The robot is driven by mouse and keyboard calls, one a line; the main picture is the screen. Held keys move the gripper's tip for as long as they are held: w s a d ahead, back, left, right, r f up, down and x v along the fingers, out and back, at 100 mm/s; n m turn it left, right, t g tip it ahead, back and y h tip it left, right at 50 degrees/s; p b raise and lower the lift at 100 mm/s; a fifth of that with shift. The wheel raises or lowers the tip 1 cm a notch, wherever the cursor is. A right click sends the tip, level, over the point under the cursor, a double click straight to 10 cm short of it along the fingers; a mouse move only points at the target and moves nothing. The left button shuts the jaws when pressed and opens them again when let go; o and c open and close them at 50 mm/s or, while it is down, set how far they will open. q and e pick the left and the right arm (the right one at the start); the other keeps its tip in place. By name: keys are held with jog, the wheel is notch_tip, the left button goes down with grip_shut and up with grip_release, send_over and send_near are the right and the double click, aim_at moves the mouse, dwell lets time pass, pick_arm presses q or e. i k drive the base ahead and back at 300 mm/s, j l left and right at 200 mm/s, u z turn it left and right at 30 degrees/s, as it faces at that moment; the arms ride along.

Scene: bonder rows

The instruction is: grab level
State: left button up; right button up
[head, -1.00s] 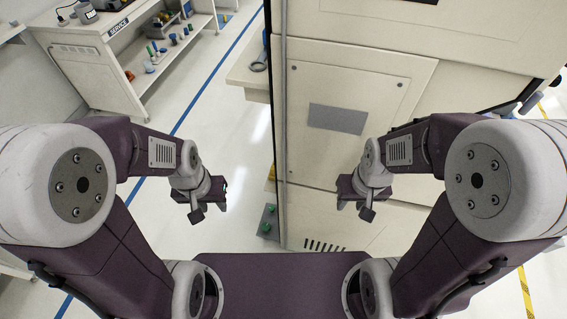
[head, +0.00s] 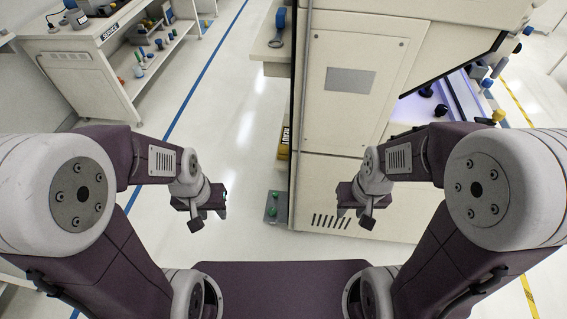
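No object that I can clearly tell to be the level shows. A yellow item with dark lettering (head: 284,140) is partly hidden behind the left edge of the cream machine; I cannot tell what it is. My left gripper (head: 200,217) hangs over the open floor, left of the machine. My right gripper (head: 354,217) hangs in front of the machine's lower panel. Both grippers are small and seen from behind, so their finger openings cannot be made out. No held object is visible in either.
The cream machine (head: 352,112) stands ahead and right, with a lit work bay (head: 440,103) on its right. A service bench (head: 75,50) with shelves is at left. A grey plate with green knobs (head: 276,207) is on the floor. White floor is free at left centre.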

aim_at(282, 154)
jog(key=k+j+z, duration=0.15)
jog(key=k+j, duration=0.15)
jog(key=k+j+z, duration=0.15)
jog(key=k, duration=0.3)
jog(key=i+j+z, duration=0.1)
jog(key=i+j, duration=0.2)
jog(key=i+j+z, duration=0.1)
jog(key=i+j, duration=0.2)
jog(key=i+j+z, duration=0.1)
jog(key=i+j, duration=0.2)
jog(key=i+j+z, duration=0.1)
jog(key=i+j, duration=0.2)
jog(key=i+j+z, duration=0.15)
jog(key=j, duration=0.35)
jog(key=i+j+z, duration=0.1)
jog(key=i+j, duration=0.25)
jog(key=i+j+z, duration=0.1)
jog(key=i+j, duration=0.15)
jog(key=j, duration=0.25)
